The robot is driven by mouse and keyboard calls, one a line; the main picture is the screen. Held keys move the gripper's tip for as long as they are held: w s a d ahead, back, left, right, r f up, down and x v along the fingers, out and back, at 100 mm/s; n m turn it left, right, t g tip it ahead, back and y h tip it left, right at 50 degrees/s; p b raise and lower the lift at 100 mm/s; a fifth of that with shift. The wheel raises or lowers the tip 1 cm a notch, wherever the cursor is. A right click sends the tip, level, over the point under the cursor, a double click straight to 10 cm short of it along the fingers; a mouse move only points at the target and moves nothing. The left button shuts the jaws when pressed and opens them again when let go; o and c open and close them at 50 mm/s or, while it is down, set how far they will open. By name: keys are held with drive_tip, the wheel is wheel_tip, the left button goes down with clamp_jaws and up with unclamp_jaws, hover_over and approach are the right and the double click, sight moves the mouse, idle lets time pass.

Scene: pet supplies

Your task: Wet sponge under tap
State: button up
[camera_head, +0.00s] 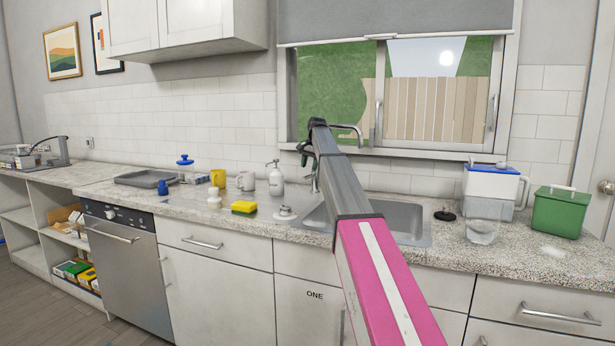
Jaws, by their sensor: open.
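A yellow and green sponge (243,207) lies on the speckled counter, left of the sink. The metal sink (408,220) is set into the counter below the window, partly hidden by my arm. The tap's curved spout (348,128) shows just right of my arm; much of the tap is hidden behind the arm. My arm reaches up from the bottom right across the sink. My gripper (305,153) is a small dark shape at its far end, above the counter and apart from the sponge. It is open and holds nothing that I can see.
A soap bottle (276,180), a mug (246,181) and a yellow cup (218,178) stand behind the sponge. A white item (285,212) lies between sponge and sink. A blue-lidded container (493,190) and green box (559,212) stand right of the sink.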

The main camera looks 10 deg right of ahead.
sight(309, 176)
drive_tip(key=f, duration=0.3)
drive_tip(key=a+f, duration=0.1)
drive_tip(key=shift+w+f, duration=0.25)
drive_tip(key=shift+f, duration=0.15)
drive_tip(key=shift+d, duration=0.1)
clamp_jaws()
drive_tip(key=shift+w+r, duration=0.15)
drive_tip(key=shift+r, duration=0.05)
drive_tip(key=shift+d+r+g+y, duration=0.1)
drive_tip(key=shift+r+g+y, duration=0.25)
drive_tip(key=shift+g+y, duration=0.25)
unclamp_jaws()
